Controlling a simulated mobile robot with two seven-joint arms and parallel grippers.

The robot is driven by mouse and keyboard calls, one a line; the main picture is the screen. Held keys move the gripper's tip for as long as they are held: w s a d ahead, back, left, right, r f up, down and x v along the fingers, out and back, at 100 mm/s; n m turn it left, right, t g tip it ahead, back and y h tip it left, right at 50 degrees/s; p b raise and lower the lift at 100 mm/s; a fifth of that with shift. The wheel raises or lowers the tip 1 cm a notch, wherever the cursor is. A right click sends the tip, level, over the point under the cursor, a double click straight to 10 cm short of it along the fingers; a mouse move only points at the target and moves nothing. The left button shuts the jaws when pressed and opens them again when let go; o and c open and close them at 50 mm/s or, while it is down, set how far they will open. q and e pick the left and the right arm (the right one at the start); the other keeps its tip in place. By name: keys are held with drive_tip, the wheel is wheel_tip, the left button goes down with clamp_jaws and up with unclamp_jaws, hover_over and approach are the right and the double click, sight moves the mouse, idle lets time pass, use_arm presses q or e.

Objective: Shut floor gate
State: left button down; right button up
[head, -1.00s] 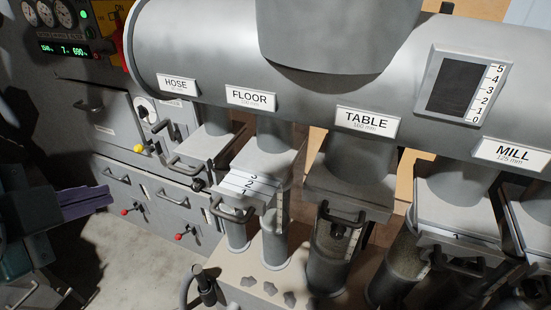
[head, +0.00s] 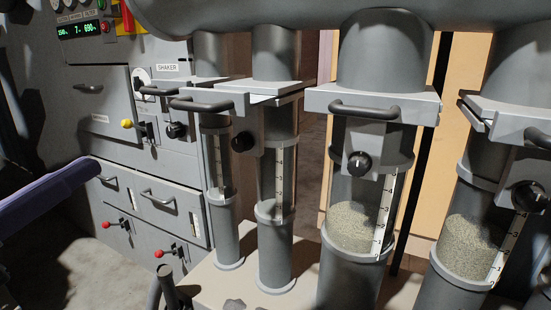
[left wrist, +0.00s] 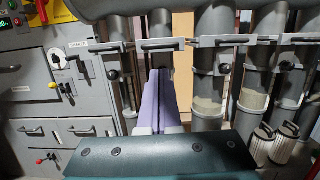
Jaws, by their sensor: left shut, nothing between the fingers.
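The floor gate's grey handle (head: 202,104) sits in front of the second pipe from the left. Its slide plate (head: 268,97) sticks out of the gate body toward the handle, so the gate stands at least partly open. The handle also shows in the left wrist view (left wrist: 166,46). My left gripper (head: 92,166) has purple fingers, shut and empty, to the left of the handle and apart from it in the head view. In the left wrist view the fingers (left wrist: 160,75) point toward the floor gate pipe. My right gripper is not in view.
The hose gate handle (head: 153,90) is close on the left of the floor gate. The table gate handle (head: 364,108) is on the right. Dark knobs (head: 243,142) stick out below the gates. A grey cabinet (head: 95,120) with drawers stands at the left.

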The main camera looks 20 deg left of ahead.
sight(189, 109)
use_arm(q)
drive_tip(key=p+x, duration=0.2)
drive_tip(key=x, duration=1.2)
drive_tip(key=shift+d, duration=0.15)
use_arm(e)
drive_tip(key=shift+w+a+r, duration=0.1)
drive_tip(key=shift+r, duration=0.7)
